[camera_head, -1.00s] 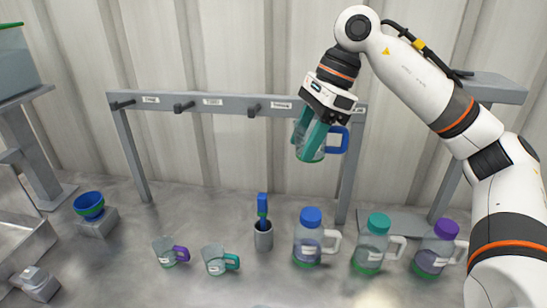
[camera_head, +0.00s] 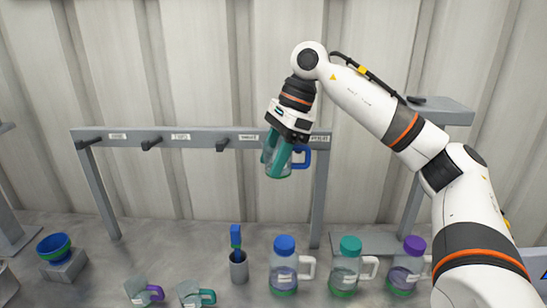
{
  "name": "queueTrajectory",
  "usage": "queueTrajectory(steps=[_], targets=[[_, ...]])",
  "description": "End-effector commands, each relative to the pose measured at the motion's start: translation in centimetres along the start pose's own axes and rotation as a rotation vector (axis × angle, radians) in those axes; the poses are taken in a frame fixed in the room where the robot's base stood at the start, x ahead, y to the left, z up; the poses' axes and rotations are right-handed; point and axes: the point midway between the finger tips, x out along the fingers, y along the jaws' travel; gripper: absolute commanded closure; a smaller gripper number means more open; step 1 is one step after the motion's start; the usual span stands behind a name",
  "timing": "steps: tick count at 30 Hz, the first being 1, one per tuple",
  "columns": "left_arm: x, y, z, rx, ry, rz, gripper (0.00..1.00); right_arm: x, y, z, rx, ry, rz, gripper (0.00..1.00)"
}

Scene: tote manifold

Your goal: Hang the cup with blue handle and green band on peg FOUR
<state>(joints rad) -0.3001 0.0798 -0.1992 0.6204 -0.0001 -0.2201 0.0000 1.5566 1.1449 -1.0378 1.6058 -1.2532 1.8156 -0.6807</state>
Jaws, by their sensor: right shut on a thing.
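My right gripper (camera_head: 279,148) is shut on a clear cup (camera_head: 277,171) with a blue handle (camera_head: 301,158) and a green band. It holds the cup up in front of the right end of the grey peg rack (camera_head: 205,134). The handle is on the cup's right side, beside the rack's right post. A white label (camera_head: 319,138) shows at that end, but the peg there is hidden behind the gripper and cup, so I cannot tell if the handle touches it. Three other pegs show bare, at the left (camera_head: 88,143), the middle left (camera_head: 151,143) and the middle (camera_head: 222,142). My left gripper is out of view.
On the table stand a purple-handled cup (camera_head: 138,291), a teal-handled cup (camera_head: 190,294), a grey holder (camera_head: 238,268) with a blue-topped tool, and bottles with blue (camera_head: 284,244), teal (camera_head: 350,246) and purple (camera_head: 414,245) caps. A blue bowl (camera_head: 53,246) sits at left.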

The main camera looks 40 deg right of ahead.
Motion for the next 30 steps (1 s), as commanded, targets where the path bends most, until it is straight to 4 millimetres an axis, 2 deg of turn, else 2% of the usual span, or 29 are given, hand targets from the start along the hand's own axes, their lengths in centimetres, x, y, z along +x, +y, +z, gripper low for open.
queueTrajectory(steps=[30], targets=[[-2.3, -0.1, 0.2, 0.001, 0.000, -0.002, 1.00, -0.6, 5.7, 2.3, 0.001, 0.000, 0.001, 0.75]])
